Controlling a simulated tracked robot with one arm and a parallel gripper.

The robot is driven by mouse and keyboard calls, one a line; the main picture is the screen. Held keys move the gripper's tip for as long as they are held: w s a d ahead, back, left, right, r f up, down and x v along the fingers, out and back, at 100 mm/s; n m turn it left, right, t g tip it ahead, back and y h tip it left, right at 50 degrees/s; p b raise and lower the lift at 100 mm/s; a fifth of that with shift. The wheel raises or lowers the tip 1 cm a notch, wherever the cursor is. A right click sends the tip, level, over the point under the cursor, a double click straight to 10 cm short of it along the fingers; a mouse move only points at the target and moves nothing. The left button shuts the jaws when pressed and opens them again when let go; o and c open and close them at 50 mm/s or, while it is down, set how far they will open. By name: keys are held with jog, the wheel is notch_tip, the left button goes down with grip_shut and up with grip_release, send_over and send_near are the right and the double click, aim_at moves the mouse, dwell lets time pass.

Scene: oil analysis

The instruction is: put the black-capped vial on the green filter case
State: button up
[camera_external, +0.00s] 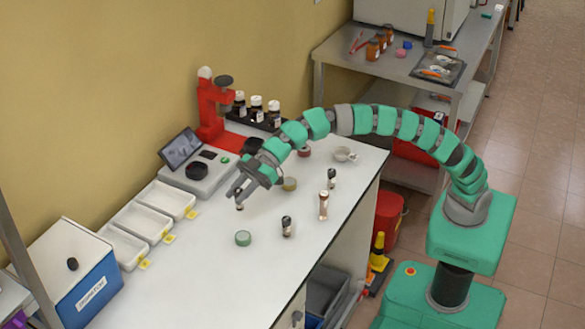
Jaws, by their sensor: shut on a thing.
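My gripper (239,192) is over the white bench, left of its middle, with its fingers pointing down. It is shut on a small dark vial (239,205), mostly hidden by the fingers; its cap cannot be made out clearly. The green filter case (243,238) is a low round disc lying flat on the bench, in front of the gripper and apart from the held vial. Nothing shows on top of the case. Two other black-capped vials stand upright, one (286,226) right of the case and one (331,178) farther back.
An olive disc (289,184), a red disc (304,151) and a metal cup (344,154) are farther back. White trays (128,246) and a scale (197,175) line the left. The front bench is clear.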

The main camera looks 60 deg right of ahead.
jog(key=shift+s+a+r, duration=0.35)
jog(key=shift+a+r, duration=0.05)
jog(key=shift+a, duration=0.05)
jog(key=shift+s+a+f+n+g, duration=0.1)
jog(key=shift+f+n+g, duration=0.05)
jog(key=shift+n+g, duration=0.15)
jog(key=b, duration=0.3)
send_over(243, 235)
jog(key=shift+a+f, duration=0.1)
jog(key=shift+f, duration=4.65)
jog(key=shift+f, duration=0.1)
jog(key=o, duration=1)
jog(key=shift+r, duration=0.2)
jog(key=shift+s+d+r, duration=0.1)
jog(key=shift+d+r, duration=0.15)
jog(key=shift+d, duration=0.4)
jog(key=p+v, duration=0.2)
jog(key=v, duration=0.8)
jog(key=shift+s+d, duration=0.15)
jog(key=shift+d, duration=0.15)
